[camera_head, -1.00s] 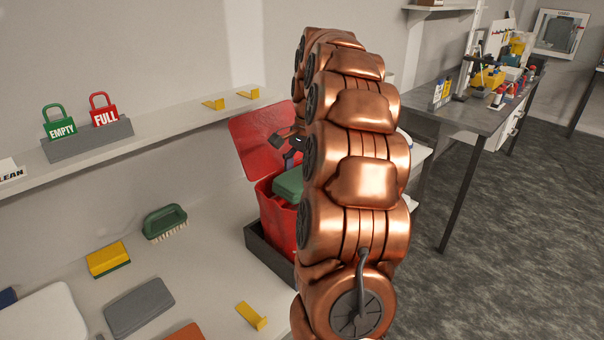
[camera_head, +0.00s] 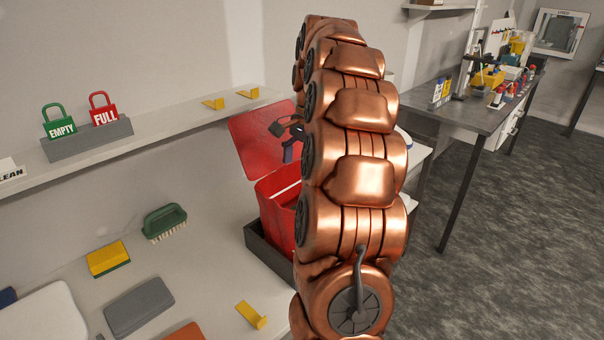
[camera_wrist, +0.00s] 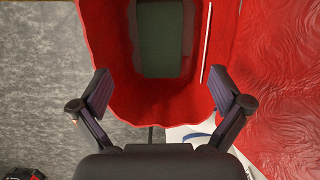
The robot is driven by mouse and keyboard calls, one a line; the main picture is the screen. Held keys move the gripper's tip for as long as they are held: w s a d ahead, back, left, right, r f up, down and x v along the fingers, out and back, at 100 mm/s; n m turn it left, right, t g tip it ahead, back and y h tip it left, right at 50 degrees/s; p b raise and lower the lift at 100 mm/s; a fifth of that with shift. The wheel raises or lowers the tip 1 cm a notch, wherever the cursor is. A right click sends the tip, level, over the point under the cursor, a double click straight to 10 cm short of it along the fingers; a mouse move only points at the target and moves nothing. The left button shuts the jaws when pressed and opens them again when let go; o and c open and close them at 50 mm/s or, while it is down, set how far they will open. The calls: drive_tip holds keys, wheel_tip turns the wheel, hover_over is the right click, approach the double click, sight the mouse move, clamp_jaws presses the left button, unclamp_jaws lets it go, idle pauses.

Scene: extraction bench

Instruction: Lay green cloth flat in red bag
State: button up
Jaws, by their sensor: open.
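The red bag (camera_head: 277,215) stands in a dark tray at the right end of the bench, its red lid (camera_head: 262,138) raised behind it. In the wrist view I look down into the open bag (camera_wrist: 120,92). The green cloth (camera_wrist: 161,38) lies at the bottom inside it and looks flat; its far end is cut off by the frame. My gripper (camera_wrist: 161,98) is open and empty above the bag's near rim, its fingers spread apart. In the head view my gripper (camera_head: 291,140) shows partly beside the lid, and my arm hides the bag's right side.
The dark tray (camera_head: 262,252) holds the bag. A green brush (camera_head: 165,222), a yellow sponge (camera_head: 107,259), a grey block (camera_head: 139,306) and a yellow hook (camera_head: 251,315) lie on the bench. A shelf (camera_head: 180,121) with a green and a red padlock runs along the wall.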

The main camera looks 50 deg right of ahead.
drive_tip(key=shift+d+r, duration=0.25)
drive_tip(key=shift+r, duration=1.05)
drive_tip(key=shift+d+r, duration=0.2)
drive_tip(key=shift+r, duration=1.1)
drive_tip(key=s+a+f+n, duration=0.1)
drive_tip(key=s+a+n, duration=0.15)
drive_tip(key=a, duration=0.55)
drive_tip(key=s+a+f+n+g, duration=0.1)
drive_tip(key=a+f+n, duration=0.1)
drive_tip(key=a+n, duration=0.35)
drive_tip(key=s+a+f+n, duration=0.1)
drive_tip(key=s+a, duration=0.1)
drive_tip(key=a, duration=0.7)
drive_tip(key=s+a+f+n+h, duration=0.1)
drive_tip(key=s+a+f+n, duration=0.3)
drive_tip(key=s, duration=0.5)
drive_tip(key=s+a+f+n, duration=0.5)
drive_tip(key=s+a+f, duration=0.1)
drive_tip(key=s, duration=0.3)
drive_tip(key=shift+a+f+g+h, duration=0.25)
drive_tip(key=shift+a+g+h, duration=0.1)
drive_tip(key=shift+g+h, duration=0.05)
